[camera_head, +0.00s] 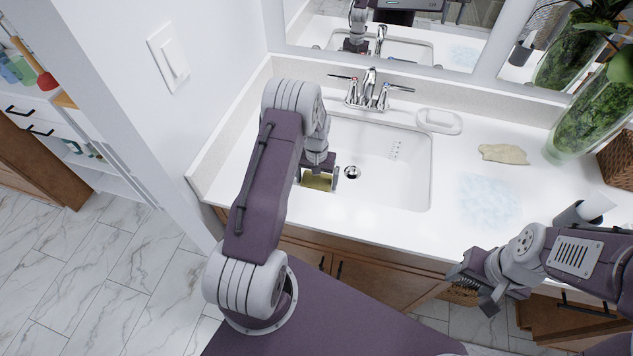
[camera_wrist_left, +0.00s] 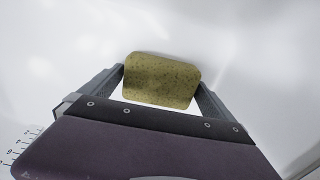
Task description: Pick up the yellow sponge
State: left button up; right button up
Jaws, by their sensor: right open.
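The yellow sponge (camera_head: 318,182) is inside the sink basin, at its left side. My left gripper (camera_head: 318,176) reaches down into the basin with a finger at each side of the sponge. In the left wrist view, the speckled sponge (camera_wrist_left: 161,80) fills the space between the fingertips of my left gripper (camera_wrist_left: 162,84). I cannot tell whether the fingers press on it. My right gripper (camera_head: 472,283) is open and empty, in front of the counter's edge at the lower right.
The white sink (camera_head: 405,180) has a chrome faucet (camera_head: 370,90) behind it. A soap dish (camera_head: 439,121), a beige cloth-like piece (camera_head: 502,153) and a bluish patch (camera_head: 490,200) lie on the counter right of it. A glass vase (camera_head: 575,130) stands at far right.

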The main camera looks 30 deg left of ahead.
pick_arm(q)
jog(key=c, duration=1)
